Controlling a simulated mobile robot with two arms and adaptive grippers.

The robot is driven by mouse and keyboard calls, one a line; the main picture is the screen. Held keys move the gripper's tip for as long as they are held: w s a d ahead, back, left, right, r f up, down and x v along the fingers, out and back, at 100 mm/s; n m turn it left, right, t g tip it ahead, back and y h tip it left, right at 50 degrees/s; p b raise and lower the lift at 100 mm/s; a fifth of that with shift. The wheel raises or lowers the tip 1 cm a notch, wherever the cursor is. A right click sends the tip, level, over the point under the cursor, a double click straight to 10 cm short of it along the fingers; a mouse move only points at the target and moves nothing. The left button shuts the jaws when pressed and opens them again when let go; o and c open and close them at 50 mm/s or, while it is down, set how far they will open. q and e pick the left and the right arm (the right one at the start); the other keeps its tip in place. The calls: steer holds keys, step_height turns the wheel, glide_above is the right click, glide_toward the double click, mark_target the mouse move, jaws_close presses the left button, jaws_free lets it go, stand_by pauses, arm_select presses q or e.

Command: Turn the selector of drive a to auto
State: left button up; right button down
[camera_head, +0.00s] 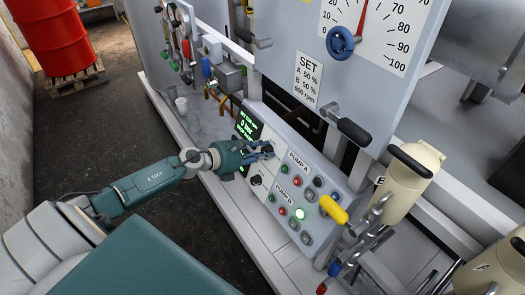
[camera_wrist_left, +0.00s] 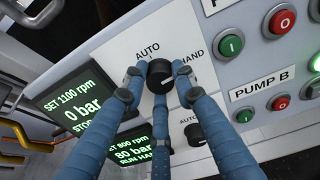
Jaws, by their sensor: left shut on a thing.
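The upper selector (camera_wrist_left: 160,76) is a black knob on the light grey panel, with AUTO at its upper left and HAND at its right. My left gripper (camera_head: 262,152) is at the panel and shut on this knob, its blue fingers on either side in the left wrist view. In the head view the gripper hides the knob. Where the knob's pointer stands is not clear. The upper display (camera_wrist_left: 72,108) reads SET 1100 rpm, 0 bar and a partly covered STOP line. My right gripper is not in view.
A second black selector (camera_head: 256,180) sits below, by a display (camera_wrist_left: 120,150) reading 80 bar, RUN HAND. A yellow handle (camera_head: 333,209) sticks out farther right. A red drum (camera_head: 55,38) stands far left.

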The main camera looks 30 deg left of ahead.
arm_select(q)
steer(key=n, duration=0.1)
steer(key=n+p, duration=0.1)
steer(key=n, duration=0.1)
steer(key=shift+w+a+r+n, duration=0.1)
steer(key=shift+r+n, duration=0.2)
steer(key=n+p, duration=0.1)
steer(key=n, duration=0.3)
steer(key=shift+w+h+p, duration=0.1)
steer(key=shift+h+p, duration=0.2)
steer(key=shift+p, duration=0.1)
steer(key=n, duration=0.2)
steer(key=n+p, duration=0.1)
steer(key=n, duration=0.2)
steer(key=shift+a+n+p, duration=0.2)
steer(key=shift+n+p, duration=0.1)
steer(key=shift+a+n+p, duration=0.1)
steer(key=shift+n+p, duration=0.35)
steer(key=shift+n, duration=1.45)
steer(key=shift+f, duration=0.1)
steer(key=o, duration=1.1)
steer(key=shift+o, duration=0.3)
steer(key=shift+f, duration=0.15)
